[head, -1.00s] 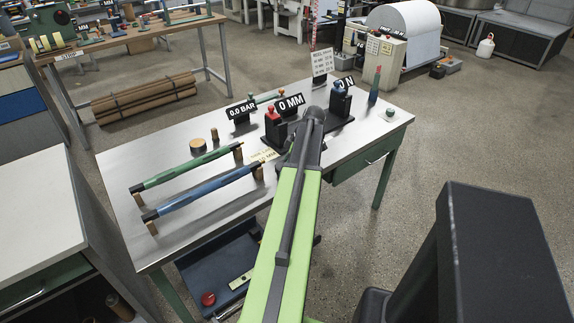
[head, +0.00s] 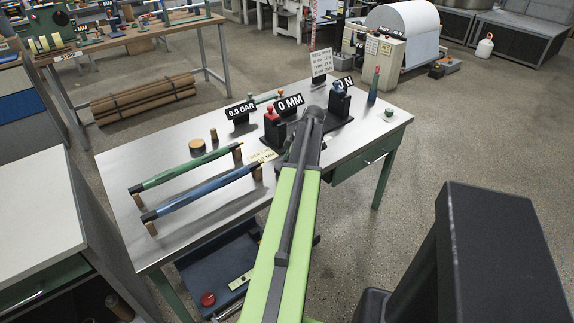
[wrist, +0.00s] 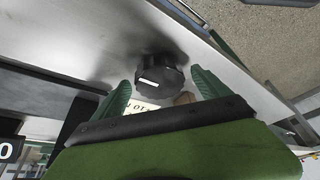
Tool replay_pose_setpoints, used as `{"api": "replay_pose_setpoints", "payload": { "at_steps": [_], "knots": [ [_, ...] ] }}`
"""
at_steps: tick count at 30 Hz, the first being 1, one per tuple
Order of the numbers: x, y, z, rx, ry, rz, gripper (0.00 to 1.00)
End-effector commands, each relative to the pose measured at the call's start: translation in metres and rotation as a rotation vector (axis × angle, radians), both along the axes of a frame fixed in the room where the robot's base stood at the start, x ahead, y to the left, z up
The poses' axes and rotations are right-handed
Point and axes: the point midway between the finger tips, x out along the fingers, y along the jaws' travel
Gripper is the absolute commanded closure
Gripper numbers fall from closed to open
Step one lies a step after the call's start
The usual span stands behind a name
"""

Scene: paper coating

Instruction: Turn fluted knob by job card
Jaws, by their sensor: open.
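A dark fluted knob (wrist: 160,76) with a white mark on its face shows in the wrist view. My gripper (wrist: 160,79) is open, with one green finger on each side of the knob and nothing clearly gripped. Contact cannot be told. In the head view my arm hides the gripper and most of the knob. A white card (head: 321,63) with small lines of text stands at the back of the table; I cannot read it surely. A pale label (wrist: 140,107) lies beside the knob in the wrist view.
The metal table (head: 190,230) holds a green roller (head: 185,167), a blue roller (head: 200,193), a red-topped block (head: 272,127) and a blue-topped block (head: 339,103). Displays read 0.0 BAR (head: 241,111) and 0 MM (head: 290,104); another ends in N.

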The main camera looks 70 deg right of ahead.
Motion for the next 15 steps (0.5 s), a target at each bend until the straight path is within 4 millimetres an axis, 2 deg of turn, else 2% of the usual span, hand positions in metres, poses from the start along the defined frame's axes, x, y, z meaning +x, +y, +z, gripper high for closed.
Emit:
{"api": "replay_pose_setpoints", "payload": {
  "at_steps": [8, 11, 15],
  "knots": [
    [-0.002, -0.001, 0.009, 0.000, -0.001, 0.000, 0.14],
    [-0.007, -0.002, 0.023, 0.000, -0.001, -0.001, 0.14],
    [-0.017, -0.004, 0.052, 0.001, -0.001, -0.001, 0.14]
  ]
}}
